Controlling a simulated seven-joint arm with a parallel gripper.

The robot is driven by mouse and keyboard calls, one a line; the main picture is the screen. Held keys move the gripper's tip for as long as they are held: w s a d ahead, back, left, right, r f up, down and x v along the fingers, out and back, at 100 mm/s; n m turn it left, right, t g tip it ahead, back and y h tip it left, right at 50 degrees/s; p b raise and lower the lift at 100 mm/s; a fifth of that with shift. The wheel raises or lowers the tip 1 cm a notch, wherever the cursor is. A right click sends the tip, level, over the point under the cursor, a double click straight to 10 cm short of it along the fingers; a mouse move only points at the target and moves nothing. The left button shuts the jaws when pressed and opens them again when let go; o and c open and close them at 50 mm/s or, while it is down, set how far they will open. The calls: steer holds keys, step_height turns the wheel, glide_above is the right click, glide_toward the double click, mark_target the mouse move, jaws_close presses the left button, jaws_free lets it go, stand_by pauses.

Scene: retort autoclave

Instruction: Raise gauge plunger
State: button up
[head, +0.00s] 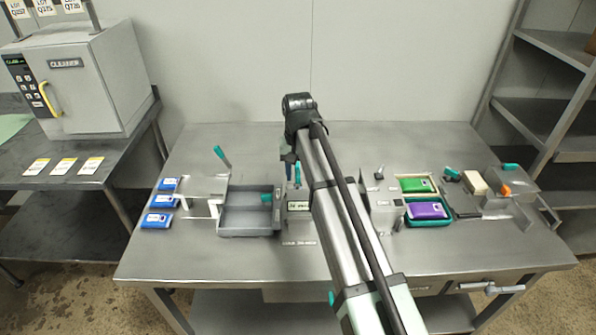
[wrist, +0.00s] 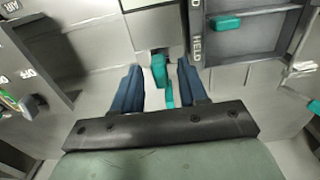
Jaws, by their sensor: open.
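The gauge (head: 298,206) is a grey block with a small display, standing mid-table in the head view. A teal plunger (head: 297,174) sticks up at its top. In the wrist view, a teal piece that looks like the plunger (wrist: 159,70) lies between my gripper's fingers (wrist: 160,68), with a second teal part (wrist: 169,95) nearer the palm. Blue fingers stand on both sides with gaps visible, so my gripper is open. In the head view my gripper (head: 287,158) is at the plunger, partly hidden by my arm. Contact cannot be told.
A grey tray (head: 250,232) with a teal handle sits left of the gauge. Several blue packs (head: 157,221) lie at the table's left. Green (head: 416,185) and purple packs (head: 427,210) in holders stand right of my arm. The table's front left is clear.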

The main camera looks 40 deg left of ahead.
jaws_close()
stand_by(0.3)
stand_by(0.3)
